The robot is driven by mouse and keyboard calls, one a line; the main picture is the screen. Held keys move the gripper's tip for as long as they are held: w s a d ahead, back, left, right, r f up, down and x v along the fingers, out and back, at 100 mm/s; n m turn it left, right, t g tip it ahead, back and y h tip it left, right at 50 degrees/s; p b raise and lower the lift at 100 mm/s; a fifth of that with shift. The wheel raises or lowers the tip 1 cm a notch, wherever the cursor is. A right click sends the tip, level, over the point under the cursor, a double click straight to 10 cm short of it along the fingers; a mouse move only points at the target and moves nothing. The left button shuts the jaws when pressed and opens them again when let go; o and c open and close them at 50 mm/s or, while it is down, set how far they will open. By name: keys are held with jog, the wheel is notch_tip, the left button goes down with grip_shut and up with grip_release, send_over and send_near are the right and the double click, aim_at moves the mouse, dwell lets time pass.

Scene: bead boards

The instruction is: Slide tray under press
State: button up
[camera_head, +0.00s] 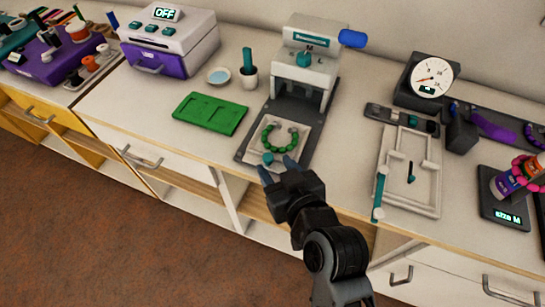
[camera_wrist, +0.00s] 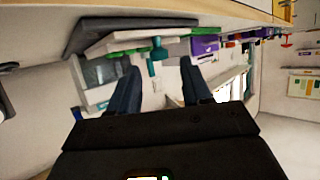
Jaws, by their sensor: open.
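The press (camera_head: 318,72) is grey-white with a blue knob at its right side and a teal knob on its front. The pale tray (camera_head: 281,137) sits on the dark base plate (camera_head: 313,143) in front of the press opening. It carries a curved string of green beads (camera_head: 268,141) and has a teal knob (camera_head: 268,158) at its near edge. My gripper (camera_head: 278,169) is open, just in front of this knob, with its fingertips close to it. In the wrist view, the teal knob (camera_wrist: 156,52) shows beyond and between the open fingers; contact cannot be told.
A green board (camera_head: 210,113) lies left of the base plate. A small cup (camera_head: 248,78) and a round dish (camera_head: 219,76) stand behind it. A white frame board (camera_head: 410,170) with a teal bar lies to the right, near a dial gauge (camera_head: 432,77). The counter's front edge is close below my gripper.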

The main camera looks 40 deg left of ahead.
aim_at(270, 158)
jog(key=shift+x, duration=1.75)
grip_shut()
jog(key=shift+w, duration=0.1)
